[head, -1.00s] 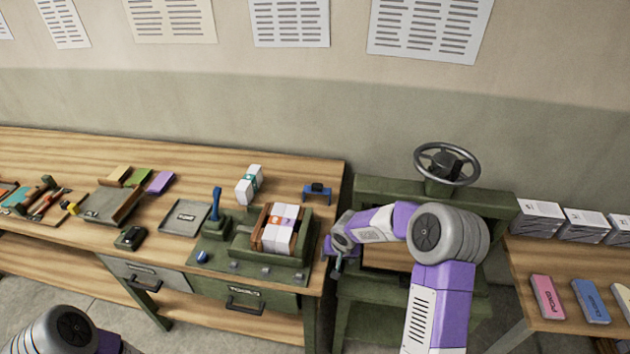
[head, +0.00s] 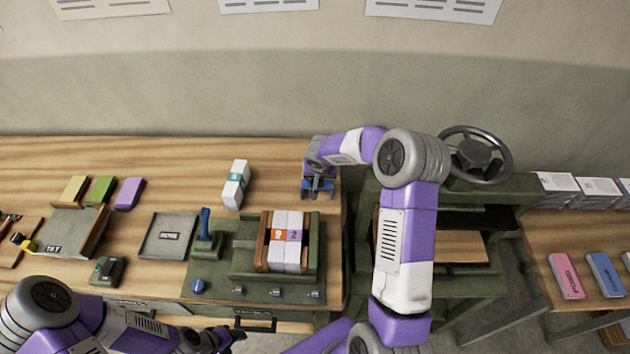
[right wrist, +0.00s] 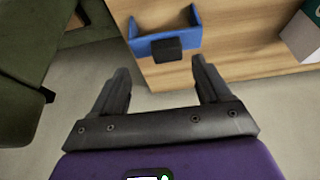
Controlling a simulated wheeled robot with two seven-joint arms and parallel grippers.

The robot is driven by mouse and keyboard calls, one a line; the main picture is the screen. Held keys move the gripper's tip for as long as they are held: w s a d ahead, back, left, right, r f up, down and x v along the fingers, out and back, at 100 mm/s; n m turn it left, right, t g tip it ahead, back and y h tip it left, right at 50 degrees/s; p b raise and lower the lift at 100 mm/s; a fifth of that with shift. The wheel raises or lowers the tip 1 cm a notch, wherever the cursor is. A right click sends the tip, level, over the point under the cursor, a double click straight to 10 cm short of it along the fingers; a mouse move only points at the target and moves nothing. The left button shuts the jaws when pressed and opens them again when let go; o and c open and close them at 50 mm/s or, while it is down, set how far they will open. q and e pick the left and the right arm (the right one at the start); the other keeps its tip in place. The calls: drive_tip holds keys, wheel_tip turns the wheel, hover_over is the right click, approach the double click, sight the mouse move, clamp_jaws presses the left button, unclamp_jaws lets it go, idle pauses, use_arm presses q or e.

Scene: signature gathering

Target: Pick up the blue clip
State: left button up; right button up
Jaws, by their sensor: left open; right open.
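The blue clip (head: 320,185) lies near the right end of the wooden bench, partly covered by my right gripper (head: 317,192). In the right wrist view the clip (right wrist: 184,40) is a blue bracket with raised ends and a black block on its middle. My right gripper (right wrist: 160,70) is open and empty there. Its fingertips point at the clip from just below it in the picture, with the clip outside the jaws. My left gripper (head: 226,338) is open and empty at the bottom of the head view, in front of the bench.
A white block with a teal band (head: 235,185) stands left of the clip. The green binding fixture (head: 230,285) holds banded paper stacks (head: 287,250) in front. A green press with a handwheel (head: 474,156) stands right of the bench edge. The bench behind the fixture is mostly clear.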

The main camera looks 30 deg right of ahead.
drive_tip(key=w+f, duration=0.1)
drive_tip(key=f, duration=0.1)
drive_tip(key=w+f+p, duration=0.1)
drive_tip(key=shift+w+d+f, duration=0.1)
drive_tip(key=shift+w+f, duration=0.1)
drive_tip(key=shift+f, duration=0.15)
drive_tip(key=shift+w+d+f, duration=0.2)
drive_tip(key=shift+w+f, duration=0.05)
drive_tip(key=shift+f, duration=0.4)
drive_tip(key=shift+c, duration=0.2)
drive_tip(key=c, duration=1.1)
